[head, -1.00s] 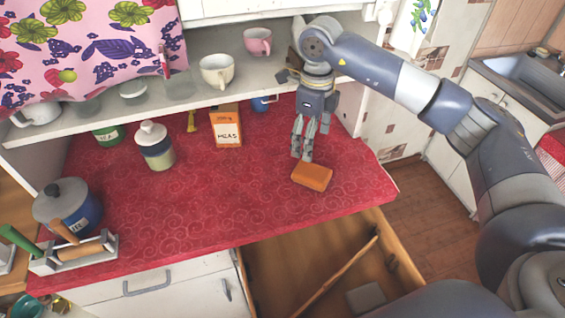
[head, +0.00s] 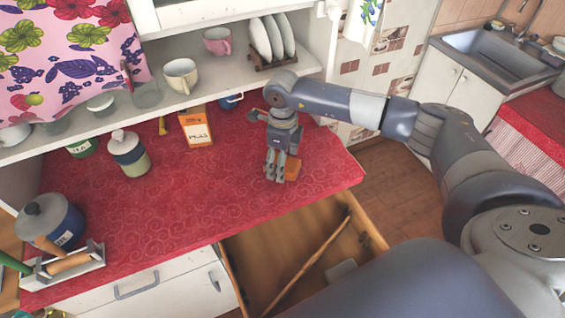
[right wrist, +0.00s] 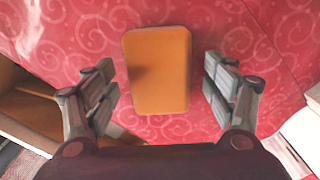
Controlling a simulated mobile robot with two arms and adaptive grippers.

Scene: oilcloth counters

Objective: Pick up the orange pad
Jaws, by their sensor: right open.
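The orange pad (head: 293,169) lies on the red patterned counter (head: 222,196) near its right end, partly hidden behind my right gripper (head: 274,178) in the head view. In the right wrist view the pad (right wrist: 158,70) is a rounded block lying between the two spread fingers of my right gripper (right wrist: 163,88). There is a gap on each side, and neither finger appears to touch it. The right gripper is open and points down over the counter. My left gripper is not in view.
An orange-and-white box (head: 195,128), a lidded jar (head: 128,155) and a blue pot (head: 50,220) stand on the counter. A shelf (head: 205,93) with cups runs behind. An open drawer (head: 265,255) lies below the front edge. The middle of the counter is clear.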

